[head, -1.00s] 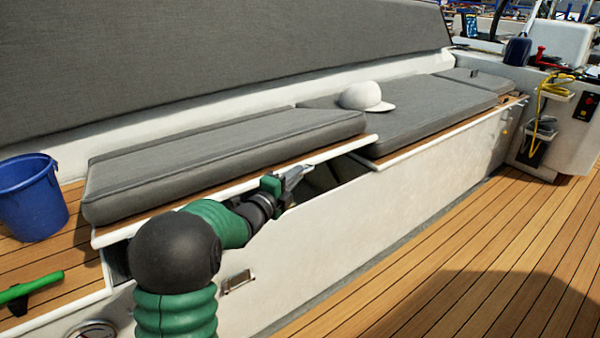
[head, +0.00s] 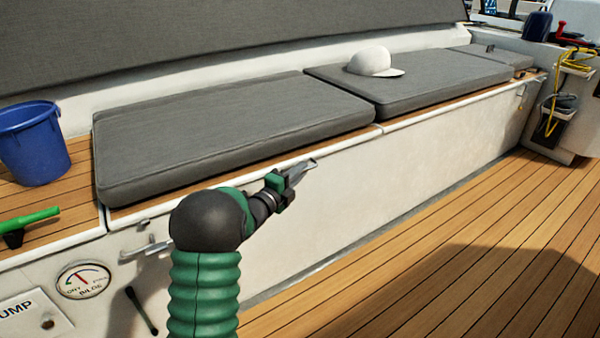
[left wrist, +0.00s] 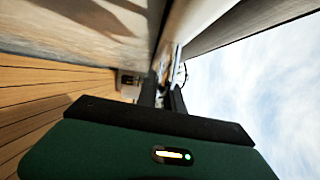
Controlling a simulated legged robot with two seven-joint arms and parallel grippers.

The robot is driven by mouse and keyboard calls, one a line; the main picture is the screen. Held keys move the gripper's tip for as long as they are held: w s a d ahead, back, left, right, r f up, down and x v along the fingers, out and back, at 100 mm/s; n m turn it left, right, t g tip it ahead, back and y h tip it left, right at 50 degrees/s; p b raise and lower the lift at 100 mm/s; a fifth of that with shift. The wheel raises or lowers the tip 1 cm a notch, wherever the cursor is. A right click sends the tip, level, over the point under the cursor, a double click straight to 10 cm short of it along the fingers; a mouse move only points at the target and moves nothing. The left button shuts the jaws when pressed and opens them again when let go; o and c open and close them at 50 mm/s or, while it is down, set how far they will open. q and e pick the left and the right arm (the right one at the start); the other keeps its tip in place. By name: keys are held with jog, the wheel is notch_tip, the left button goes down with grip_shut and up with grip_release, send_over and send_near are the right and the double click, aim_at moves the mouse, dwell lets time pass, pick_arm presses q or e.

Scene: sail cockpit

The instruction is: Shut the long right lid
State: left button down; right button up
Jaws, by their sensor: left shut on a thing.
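The long lid (head: 345,143) is the near section of the bench top, with a wood and white front edge and a grey cushion (head: 235,135) on it. It lies down, level with the bench section beside it, and no gap shows under its front edge. My left gripper (head: 302,170) is at the lid's front edge, toward its right end, and is shut on that edge. In the left wrist view its fingers (left wrist: 170,85) point along a pale edge; the contact is partly hidden. My right gripper is not in view.
A white cap (head: 372,62) lies on the far cushion (head: 440,80). A blue bucket (head: 35,145) and a green-handled tool (head: 30,220) are on the wood at left. The deck (head: 400,270) is clear.

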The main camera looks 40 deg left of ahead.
pick_arm(q)
jog(key=shift+d+f, duration=0.15)
jog(key=shift+f, duration=0.5)
jog(key=c, duration=1.5)
grip_release()
jog(key=shift+f, duration=0.15)
jog(key=shift+a+r, duration=0.25)
jog(key=shift+s, duration=0.1)
jog(key=s+p, duration=0.2)
jog(key=s, duration=0.3)
jog(key=s+d+p, duration=0.1)
jog(key=s+p, duration=0.2)
jog(key=s, duration=0.3)
jog(key=s+d+p, duration=0.1)
jog(key=s+p, duration=0.1)
jog(key=s, duration=0.3)
jog(key=shift+s+f+p, duration=0.3)
